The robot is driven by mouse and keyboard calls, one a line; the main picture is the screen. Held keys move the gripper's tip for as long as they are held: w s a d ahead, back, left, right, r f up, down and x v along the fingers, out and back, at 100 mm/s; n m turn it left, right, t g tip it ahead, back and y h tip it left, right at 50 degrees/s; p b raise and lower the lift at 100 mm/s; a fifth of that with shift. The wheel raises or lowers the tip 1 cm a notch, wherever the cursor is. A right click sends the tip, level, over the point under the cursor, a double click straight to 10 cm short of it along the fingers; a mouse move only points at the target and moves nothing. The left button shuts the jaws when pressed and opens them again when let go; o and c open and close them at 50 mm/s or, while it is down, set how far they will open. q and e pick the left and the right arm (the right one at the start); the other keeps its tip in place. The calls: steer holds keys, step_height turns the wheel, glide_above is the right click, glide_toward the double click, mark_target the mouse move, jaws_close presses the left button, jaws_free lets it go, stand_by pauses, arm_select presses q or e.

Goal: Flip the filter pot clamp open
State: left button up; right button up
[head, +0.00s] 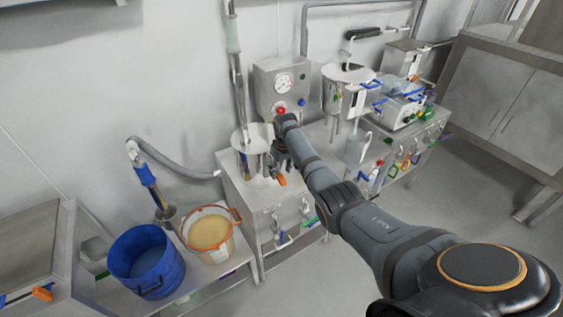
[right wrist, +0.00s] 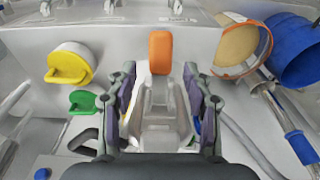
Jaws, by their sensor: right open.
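The clamp shows in the right wrist view as an orange-tipped lever (right wrist: 160,52) on a pale metal body. Its orange end also shows in the head view (head: 282,180), low beside the steel filter pot (head: 250,141) on the bench. My right gripper (right wrist: 161,92) is open, with its fingers on either side of the clamp's metal body. The orange end sticks out past the fingertips. I cannot tell whether the fingers touch the metal. In the head view my right gripper (head: 279,150) is partly hidden by its own arm. My left gripper is not in view.
A gauge box (head: 283,84) stands behind the pot. A blue bucket (head: 146,262) and a pale bucket with an orange rim (head: 211,233) stand at lower left. Yellow (right wrist: 68,63) and green (right wrist: 82,102) handles lie left of the gripper. Open floor (head: 440,190) is at right.

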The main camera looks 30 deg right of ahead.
mark_target(282, 179)
step_height(282, 179, up, 10)
steer(key=s, duration=0.1)
